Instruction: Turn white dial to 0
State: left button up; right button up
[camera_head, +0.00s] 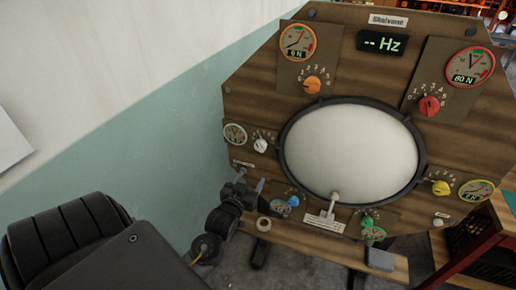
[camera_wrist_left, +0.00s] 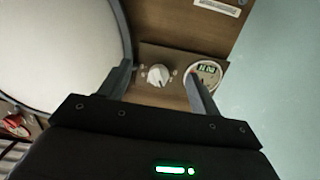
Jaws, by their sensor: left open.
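The white dial (camera_head: 260,145) is a small white knob on the left side of the wooden panel, left of the big drumhead. A small round gauge (camera_head: 235,134) sits beside it. My left gripper (camera_head: 251,176) is just below the dial, apart from it. In the left wrist view, the left gripper (camera_wrist_left: 158,70) is open and empty. The white dial (camera_wrist_left: 158,75) shows between its fingers, with the gauge (camera_wrist_left: 207,72) partly behind the right finger. The dial's number setting is too small to read. My right gripper is not in view.
The wooden panel (camera_head: 250,84) also holds orange (camera_head: 312,85), red (camera_head: 429,106), yellow (camera_head: 440,188), blue (camera_head: 293,201) and green (camera_head: 367,222) dials. The white drumhead (camera_head: 350,150) fills its middle. A wall (camera_head: 120,150) stands left.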

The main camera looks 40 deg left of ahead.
pick_arm(q)
send_near(259, 148)
jog(key=shift+t+y, duration=0.3)
jog(key=shift+t, duration=0.1)
jog(key=x, duration=0.2)
jog(key=p+x, duration=0.1)
jog(key=x, duration=0.1)
jog(key=p+x, duration=0.1)
jog(key=x, duration=0.2)
jog(key=shift+w+d+f, duration=0.15)
jog(key=shift+f, duration=0.15)
jog(key=shift+w+a+f, duration=0.1)
jog(key=shift+w+a, duration=0.15)
jog(key=shift+w, duration=0.45)
jog(key=c, duration=1)
jog(key=shift+o, duration=0.2)
jog(key=shift+n, duration=0.3)
